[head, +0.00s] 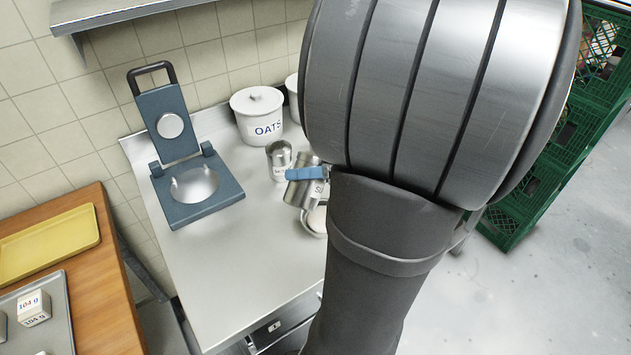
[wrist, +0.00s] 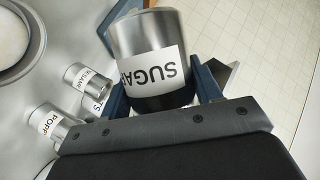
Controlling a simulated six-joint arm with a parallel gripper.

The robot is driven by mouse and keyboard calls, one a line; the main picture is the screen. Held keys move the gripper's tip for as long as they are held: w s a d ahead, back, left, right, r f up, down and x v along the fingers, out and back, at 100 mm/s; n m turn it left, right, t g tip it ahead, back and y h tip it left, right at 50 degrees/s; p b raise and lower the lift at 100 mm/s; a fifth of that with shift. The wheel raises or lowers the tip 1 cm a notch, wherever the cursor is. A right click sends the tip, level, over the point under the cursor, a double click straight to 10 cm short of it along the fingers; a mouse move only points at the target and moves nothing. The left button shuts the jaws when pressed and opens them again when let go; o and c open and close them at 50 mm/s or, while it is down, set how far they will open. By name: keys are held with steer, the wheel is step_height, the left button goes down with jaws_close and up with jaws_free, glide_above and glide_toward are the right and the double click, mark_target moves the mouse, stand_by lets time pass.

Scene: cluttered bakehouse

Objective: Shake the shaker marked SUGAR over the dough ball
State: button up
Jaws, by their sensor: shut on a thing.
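The steel shaker marked SUGAR (wrist: 150,95) is held between the blue fingers of my gripper (wrist: 160,78). In the head view the same shaker (head: 299,194) is tilted, with a blue finger across it. A pale round dough ball (wrist: 8,38) sits in a round dish (wrist: 34,56) at the upper left of the wrist view, apart from the shaker in that picture. In the head view the dough (head: 317,217) shows just below the shaker, partly hidden by my arm. I cannot tell whether any sugar is falling.
Shakers marked SESAME (wrist: 90,84) and POPPY (wrist: 48,121) stand nearby. A white OATS crock (head: 257,118) stands against the tiled wall. A blue hinged press (head: 197,190) is open at left. The front left of the steel counter (head: 235,270) is clear. Green crates (head: 510,215) stand at right.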

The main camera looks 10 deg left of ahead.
mark_target(298, 183)
steer(key=n, duration=0.2)
steer(key=s+r+n, duration=0.1)
steer(key=n, duration=0.1)
steer(key=s+n+h, duration=0.1)
steer(key=shift+a+r+n, duration=0.25)
steer(key=shift+a+n, duration=0.15)
steer(key=n, duration=0.1)
steer(key=s+n, duration=0.1)
steer(key=n, duration=0.1)
steer(key=shift+s+a+r+n, duration=0.2)
steer(key=shift+r+n, duration=0.1)
steer(key=shift+r, duration=0.1)
